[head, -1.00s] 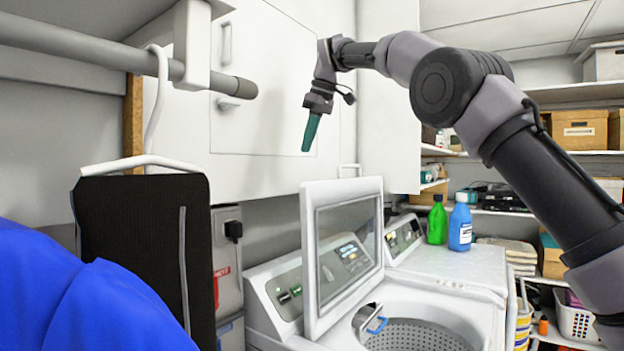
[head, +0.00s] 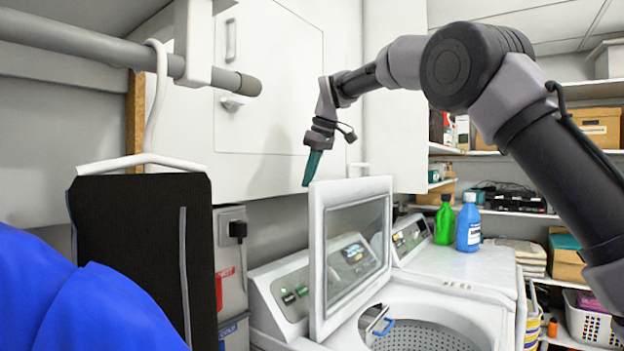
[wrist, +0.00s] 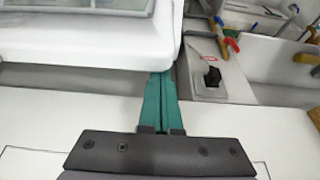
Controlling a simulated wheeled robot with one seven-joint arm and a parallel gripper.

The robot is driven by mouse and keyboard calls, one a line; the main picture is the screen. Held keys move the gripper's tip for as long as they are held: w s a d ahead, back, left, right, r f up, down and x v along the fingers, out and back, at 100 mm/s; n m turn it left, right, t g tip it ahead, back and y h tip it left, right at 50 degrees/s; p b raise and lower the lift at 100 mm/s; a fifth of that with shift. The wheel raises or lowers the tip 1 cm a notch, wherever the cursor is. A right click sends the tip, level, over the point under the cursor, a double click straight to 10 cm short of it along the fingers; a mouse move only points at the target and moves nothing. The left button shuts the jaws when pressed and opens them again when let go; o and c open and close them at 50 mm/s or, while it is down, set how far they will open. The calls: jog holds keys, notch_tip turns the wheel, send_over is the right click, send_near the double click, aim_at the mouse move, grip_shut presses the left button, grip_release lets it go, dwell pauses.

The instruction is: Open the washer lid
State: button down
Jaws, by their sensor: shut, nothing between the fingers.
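The washer lid (head: 350,245) is a white frame with a clear window, standing raised and nearly upright over the washer (head: 430,308). The drum opening below it is partly uncovered. My gripper (head: 308,183) has teal fingers, is shut and empty, and points down just above the lid's upper left corner. In the wrist view my gripper (wrist: 160,78) shows its fingers together beside a rounded white edge, which looks like the lid (wrist: 85,45). I cannot tell whether the fingertips touch it.
A green bottle (head: 444,222) and a blue bottle (head: 468,224) stand on the neighbouring machine. White cabinets (head: 270,90) are behind my gripper. A black garment (head: 140,260) on a hanger and blue cloth (head: 75,300) fill the left. Shelves with boxes (head: 595,127) stand at the right.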

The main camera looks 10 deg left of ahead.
jog(key=shift+s+d+f, duration=0.15)
jog(key=shift+s+d, duration=0.05)
jog(key=shift+d, duration=0.3)
jog(key=shift+d, duration=0.25)
jog(key=s+d+f, duration=0.1)
jog(key=s+d, duration=0.3)
jog(key=d, duration=0.7)
jog(key=shift+s+d+f+y, duration=0.2)
jog(key=shift+s+y, duration=0.1)
jog(key=shift+y, duration=0.1)
